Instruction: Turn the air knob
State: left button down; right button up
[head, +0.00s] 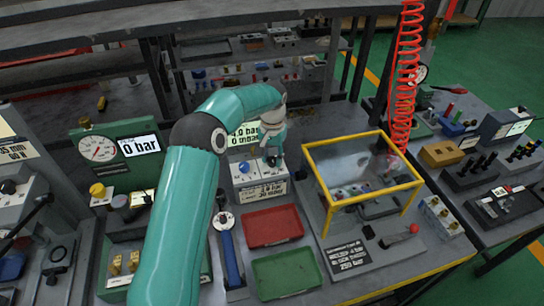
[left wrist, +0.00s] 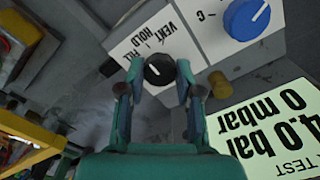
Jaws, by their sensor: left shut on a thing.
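A black knob (left wrist: 158,70) with a white pointer line stands on a white panel (left wrist: 205,30) in the left wrist view, beside the printed words VENT, HOLD and FILL. My left gripper (left wrist: 160,76) has one finger on each side of the knob and is shut on it. In the head view my left gripper (head: 272,157) is at the white panel box (head: 258,186) and hides most of the knob. A blue knob (left wrist: 246,18) sits on the same panel to the right; it also shows in the head view (head: 243,167). My right gripper is not in view.
A lit display (left wrist: 270,125) reads 4.0 bar and 0 mbar. In the head view a red tray (head: 272,227) and a green tray (head: 288,274) lie in front. A yellow-framed clear guard (head: 362,160) stands to the right. A gauge (head: 98,149) stands left.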

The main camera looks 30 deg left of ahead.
aim_at(273, 159)
pick_arm(q)
jog(key=shift+w+r, duration=0.1)
jog(key=shift+w, duration=0.05)
jog(key=c, duration=0.8)
grip_release()
jog(key=shift+o, duration=0.2)
notch_tip(273, 159, up, 12)
